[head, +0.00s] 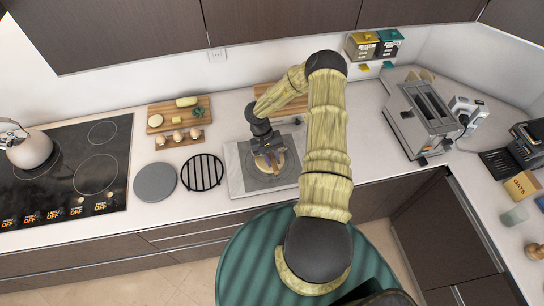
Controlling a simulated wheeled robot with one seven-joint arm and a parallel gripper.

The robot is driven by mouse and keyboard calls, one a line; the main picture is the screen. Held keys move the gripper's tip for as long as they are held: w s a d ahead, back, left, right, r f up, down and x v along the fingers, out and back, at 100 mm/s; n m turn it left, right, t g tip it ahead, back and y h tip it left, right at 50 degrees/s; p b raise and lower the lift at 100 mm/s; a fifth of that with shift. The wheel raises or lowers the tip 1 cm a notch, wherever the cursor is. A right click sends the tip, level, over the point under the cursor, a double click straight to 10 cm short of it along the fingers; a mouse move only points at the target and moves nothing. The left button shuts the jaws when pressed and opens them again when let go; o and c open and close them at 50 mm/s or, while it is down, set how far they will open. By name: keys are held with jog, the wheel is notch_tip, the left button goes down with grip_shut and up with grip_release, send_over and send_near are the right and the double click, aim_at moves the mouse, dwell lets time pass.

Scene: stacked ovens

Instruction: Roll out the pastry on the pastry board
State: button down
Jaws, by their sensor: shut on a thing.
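The pastry board (237,184) is a pale grey slab on the counter, in the middle of the head view. A darker round area shows on it. The pale, roundish pastry (259,165) lies near the board's centre, partly hidden by my gripper. My gripper (269,157) points down over the pastry, shut on a small brownish thing that looks like a rolling pin. The gripper hides most of it, and I cannot tell whether it touches the pastry.
A black round rack (202,172) and a grey disc (155,182) lie left of the board. Behind them are a wooden board (166,107) with food and an egg holder (164,141). A hob with a kettle (29,149) is far left, a toaster (420,122) right.

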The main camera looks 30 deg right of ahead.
jog(key=shift+s+a, duration=0.35)
jog(key=shift+s, duration=0.9)
jog(key=shift+s+a, duration=0.35)
jog(key=shift+s, duration=0.9)
jog(key=shift+s+a, duration=0.35)
jog(key=shift+s, duration=0.9)
jog(key=shift+w, duration=0.1)
jog(key=shift+w+d, duration=0.4)
jog(key=shift+w, duration=1.05)
jog(key=shift+w+d, duration=0.45)
jog(key=shift+w, duration=0.95)
jog(key=shift+w+d, duration=0.4)
jog(key=shift+w, duration=1.05)
jog(key=shift+s, duration=0.15)
jog(key=s+a, duration=0.2)
jog(key=s, duration=0.6)
jog(key=shift+s+a, duration=0.25)
jog(key=shift+s, duration=0.1)
jog(key=shift+w+f, duration=0.1)
